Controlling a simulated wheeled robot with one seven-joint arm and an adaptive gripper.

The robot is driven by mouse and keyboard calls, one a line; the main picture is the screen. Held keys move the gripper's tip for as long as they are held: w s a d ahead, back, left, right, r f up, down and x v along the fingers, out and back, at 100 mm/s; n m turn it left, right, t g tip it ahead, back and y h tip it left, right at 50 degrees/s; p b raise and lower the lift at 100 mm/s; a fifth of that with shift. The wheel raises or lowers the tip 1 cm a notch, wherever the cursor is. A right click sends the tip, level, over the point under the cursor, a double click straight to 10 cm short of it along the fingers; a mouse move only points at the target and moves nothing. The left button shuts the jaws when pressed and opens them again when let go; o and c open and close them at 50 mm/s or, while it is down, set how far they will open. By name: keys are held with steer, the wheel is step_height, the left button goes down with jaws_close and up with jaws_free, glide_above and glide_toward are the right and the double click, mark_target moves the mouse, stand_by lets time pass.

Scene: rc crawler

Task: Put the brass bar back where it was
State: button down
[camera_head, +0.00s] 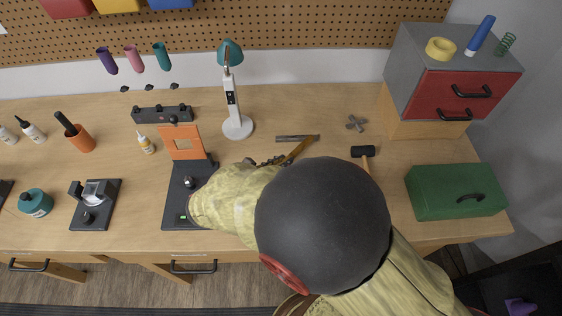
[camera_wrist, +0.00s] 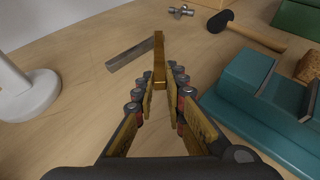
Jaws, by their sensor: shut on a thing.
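The brass bar (camera_wrist: 159,58) is a long, yellow-gold square bar. My gripper (camera_wrist: 160,88) is shut on its near end, and the bar points away from the fingers. In the head view the brass bar (camera_head: 300,148) slants up and right from my gripper (camera_head: 268,161), partly hidden by my arm. Its far end is close to the right end of a grey metal bar (camera_wrist: 130,54) lying on the table, also seen in the head view (camera_head: 293,137). I cannot tell whether the brass bar touches the table or the grey bar.
The white lamp base (camera_wrist: 24,92) is at left. A hammer (camera_head: 363,153), a jack-shaped metal piece (camera_head: 355,123) and a green box (camera_head: 456,191) are farther right. Table around the grey bar is clear.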

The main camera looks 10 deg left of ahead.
steer(key=c, duration=1.8)
jaws_free()
steer(key=shift+r, duration=0.1)
steer(key=shift+r, duration=0.4)
steer(key=p+v, duration=0.3)
steer(key=v, duration=0.9)
steer(key=shift+f+p, duration=0.15)
steer(key=shift+p, duration=0.25)
